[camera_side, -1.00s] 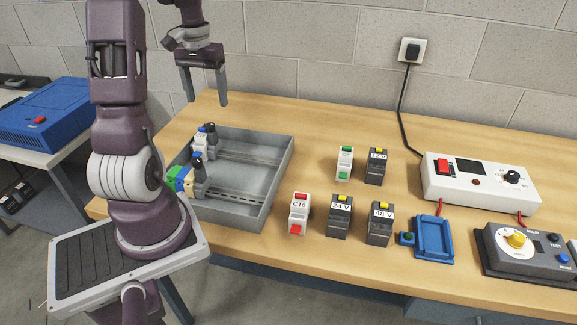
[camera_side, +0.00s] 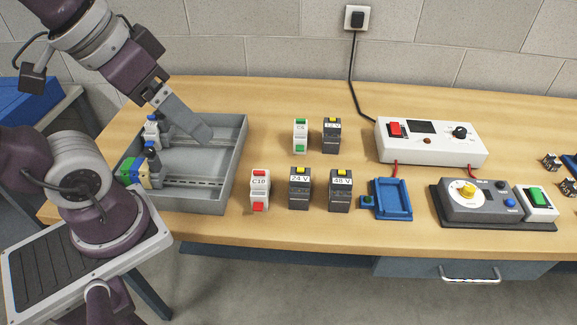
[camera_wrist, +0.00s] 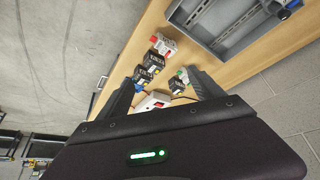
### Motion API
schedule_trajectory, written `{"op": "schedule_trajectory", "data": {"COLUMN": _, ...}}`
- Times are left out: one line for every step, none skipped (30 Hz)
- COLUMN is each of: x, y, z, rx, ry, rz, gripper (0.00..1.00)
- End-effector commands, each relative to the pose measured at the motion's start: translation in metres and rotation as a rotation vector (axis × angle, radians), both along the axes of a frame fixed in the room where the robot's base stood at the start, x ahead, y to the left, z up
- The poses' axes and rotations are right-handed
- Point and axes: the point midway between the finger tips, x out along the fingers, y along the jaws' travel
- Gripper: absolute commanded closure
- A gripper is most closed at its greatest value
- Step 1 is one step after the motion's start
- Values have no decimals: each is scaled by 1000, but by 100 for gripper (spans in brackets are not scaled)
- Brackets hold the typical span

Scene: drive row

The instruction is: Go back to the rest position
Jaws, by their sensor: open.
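My gripper (camera_side: 205,135) is in the side view above the grey metal tray (camera_side: 243,150), tilted, its fingers pointing down to the right. One finger hides most of the other there. In the wrist view both fingers of my gripper (camera_wrist: 160,76) stand apart with nothing held between them. The tray's wall (camera_wrist: 205,45) shows at the upper right of the wrist view. Modules with blue tops (camera_side: 152,130) and a green, blue and cream group (camera_side: 138,175) sit at the tray's left side; the finger crosses in front of the tray's middle.
Right of the tray stand the C10 module (camera_side: 260,190), the 24 V block (camera_side: 299,188), the 48 V block (camera_side: 340,190), a green-marked white module (camera_side: 300,135) and another black block (camera_side: 332,134). Farther right are a white supply box (camera_side: 430,142), a blue cradle (camera_side: 392,198) and a dial unit (camera_side: 480,200).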

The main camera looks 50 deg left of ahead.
Motion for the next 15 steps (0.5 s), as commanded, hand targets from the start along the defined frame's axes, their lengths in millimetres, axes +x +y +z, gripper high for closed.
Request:
{"op": "schedule_trajectory", "data": {"x": 12, "y": 9, "z": 3, "rx": -20, "ry": 26, "rz": 58, "gripper": 24}}
{"op": "schedule_trajectory", "data": {"x": 21, "y": 17, "z": 5, "rx": -36, "ry": 46, "rz": 105, "gripper": 24}}
{"op": "schedule_trajectory", "data": {"x": 37, "y": 31, "z": 7, "rx": -65, "ry": 77, "rz": 184, "gripper": 24}}
{"op": "schedule_trajectory", "data": {"x": 49, "y": 46, "z": 8, "rx": -87, "ry": 103, "rz": 252, "gripper": 24}}
{"op": "schedule_trajectory", "data": {"x": 60, "y": 62, "z": 7, "rx": -108, "ry": 127, "rz": 319, "gripper": 24}}
{"op": "schedule_trajectory", "data": {"x": 73, "y": 85, "z": 5, "rx": -136, "ry": 156, "rz": 411, "gripper": 24}}
{"op": "schedule_trajectory", "data": {"x": 81, "y": 103, "z": 3, "rx": -154, "ry": 175, "rz": 475, "gripper": 24}}
{"op": "schedule_trajectory", "data": {"x": 88, "y": 121, "z": -1, "rx": -171, "ry": 194, "rz": 537, "gripper": 24}}
{"op": "schedule_trajectory", "data": {"x": 94, "y": 146, "z": -6, "rx": -192, "ry": 217, "rz": 617, "gripper": 24}}
{"op": "schedule_trajectory", "data": {"x": 98, "y": 164, "z": -11, "rx": -207, "ry": 233, "rz": 676, "gripper": 24}}
{"op": "schedule_trajectory", "data": {"x": 100, "y": 183, "z": -17, "rx": -219, "ry": 250, "rz": 733, "gripper": 24}}
{"op": "schedule_trajectory", "data": {"x": 100, "y": 208, "z": -25, "rx": -234, "ry": 270, "rz": 807, "gripper": 24}}
{"op": "schedule_trajectory", "data": {"x": 99, "y": 226, "z": -32, "rx": -245, "ry": 286, "rz": 860, "gripper": 24}}
{"op": "schedule_trajectory", "data": {"x": 97, "y": 243, "z": -38, "rx": -254, "ry": 300, "rz": 910, "gripper": 24}}
{"op": "schedule_trajectory", "data": {"x": 92, "y": 264, "z": -48, "rx": -265, "ry": 320, "rz": 972, "gripper": 24}}
